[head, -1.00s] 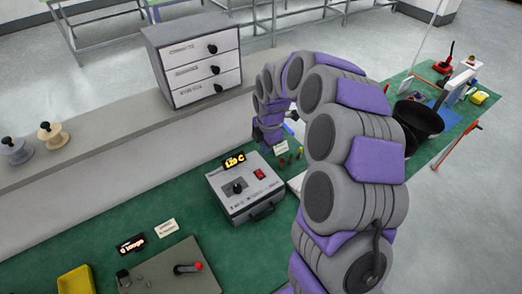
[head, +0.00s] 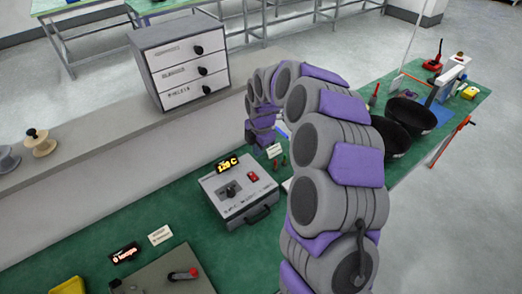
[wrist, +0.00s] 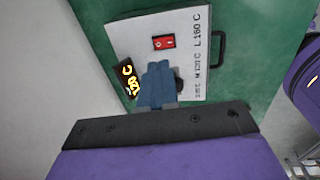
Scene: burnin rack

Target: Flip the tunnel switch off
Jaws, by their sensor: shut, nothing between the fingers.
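The tunnel control box (head: 262,199) is a pale grey box with a handle on the green bench, left of my arm in the head view. It carries a red rocker switch (head: 253,177), a black knob (head: 230,190) and a lit display (head: 228,164) that seems to read 120 C. In the wrist view the red switch (wrist: 163,42) lies just beyond the fingertips of my gripper (wrist: 158,66). The blue fingers are shut and empty, above the panel, and partly cover the knob (wrist: 179,85). I cannot tell whether they touch anything. The head view mostly hides the gripper behind my arm.
A white drawer unit (head: 180,62) stands on the ledge behind the box. A label card (head: 273,150) and small coloured pegs are close to the box's right. Black bowls (head: 411,112) stand right of my arm. A panel with a red lever (head: 184,274) sits front left.

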